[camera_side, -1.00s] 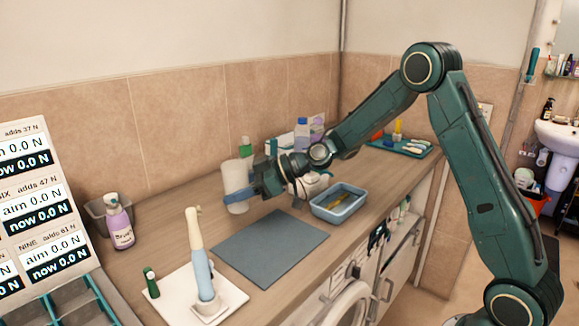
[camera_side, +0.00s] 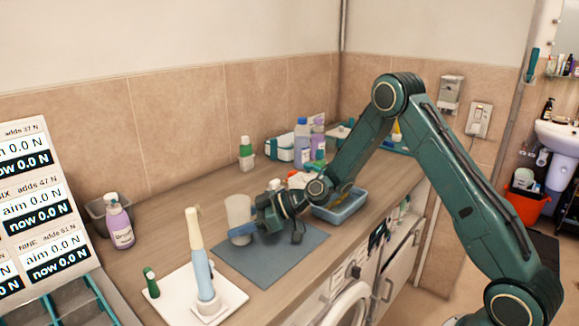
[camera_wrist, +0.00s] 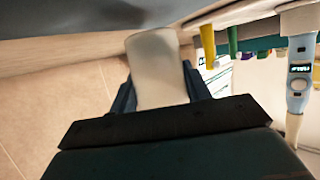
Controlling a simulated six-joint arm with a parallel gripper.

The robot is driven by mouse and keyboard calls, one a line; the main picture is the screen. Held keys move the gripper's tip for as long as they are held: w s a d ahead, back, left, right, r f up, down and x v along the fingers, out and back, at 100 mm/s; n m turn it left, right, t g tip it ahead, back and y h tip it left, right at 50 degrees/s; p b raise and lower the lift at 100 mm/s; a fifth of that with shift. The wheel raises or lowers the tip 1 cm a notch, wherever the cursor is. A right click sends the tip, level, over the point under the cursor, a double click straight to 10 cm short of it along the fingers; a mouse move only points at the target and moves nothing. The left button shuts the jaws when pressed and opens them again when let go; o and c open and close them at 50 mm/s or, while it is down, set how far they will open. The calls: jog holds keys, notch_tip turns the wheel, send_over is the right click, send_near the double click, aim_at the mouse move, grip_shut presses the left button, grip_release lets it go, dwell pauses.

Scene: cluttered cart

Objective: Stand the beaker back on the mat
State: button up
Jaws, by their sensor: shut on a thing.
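The beaker (camera_side: 237,212) is a pale, translucent cup, upright in the side view. My gripper (camera_side: 243,231) is shut on its lower part, with a blue finger across its front. The beaker is over or at the back left part of the dark grey mat (camera_side: 280,254); whether its base touches the mat I cannot tell. In the wrist view the beaker (camera_wrist: 157,68) fills the space between my two dark fingers.
A white tray (camera_side: 235,297) with an electric toothbrush (camera_side: 200,262) stands left of the mat. A blue basin (camera_side: 343,207) is close behind my wrist. A purple bottle (camera_side: 120,225) stands at left. Several bottles stand by the wall. The mat's front is clear.

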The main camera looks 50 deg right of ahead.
jog(key=shift+f, duration=0.8)
jog(key=shift+f, duration=0.1)
jog(key=o, duration=1)
jog(key=shift+c, duration=0.2)
jog(key=shift+s, duration=0.1)
jog(key=v, duration=1.2)
